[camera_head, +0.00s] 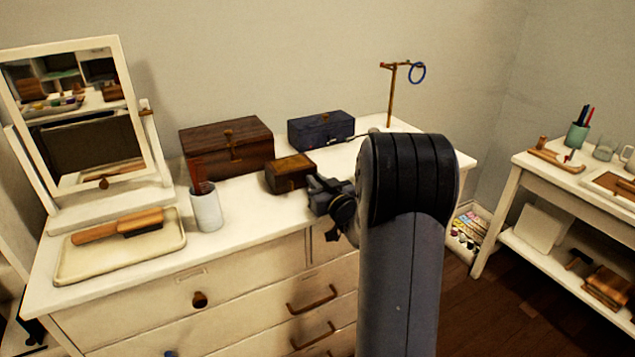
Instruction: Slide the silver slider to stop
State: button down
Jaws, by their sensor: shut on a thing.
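The dark wrist end of my arm with my gripper (334,212) shows just left of my upright grey arm link, at the front edge of the white dresser. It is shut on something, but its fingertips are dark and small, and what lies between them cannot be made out. A thin pale metal strip (347,138) lies on the dresser top by the blue box and runs behind my arm. I cannot tell whether it belongs to the silver slider. No slider or stop shows clearly; my arm hides part of the dresser's right side.
A small brown box (289,173) sits close behind my gripper, with a larger wooden box (226,147) and a blue box (321,128) behind. A white cup (206,210), tray (80,271) and mirror (25,75) stand left. A ring stand (391,95) rises behind my arm.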

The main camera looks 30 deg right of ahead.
jog(key=shift+a+b, duration=0.6)
jog(key=shift+a, duration=0.35)
jog(key=c, duration=1.4)
grip_release()
jog(key=s, duration=1.1)
jog(key=shift+d, duration=0.25)
jog(key=shift+w, duration=0.1)
jog(key=w, duration=0.5)
jog(key=w+p, duration=0.1)
jog(key=w, duration=0.5)
jog(key=shift+d, duration=0.2)
jog(key=shift+s+d, duration=0.1)
jog(key=shift+d, duration=0.1)
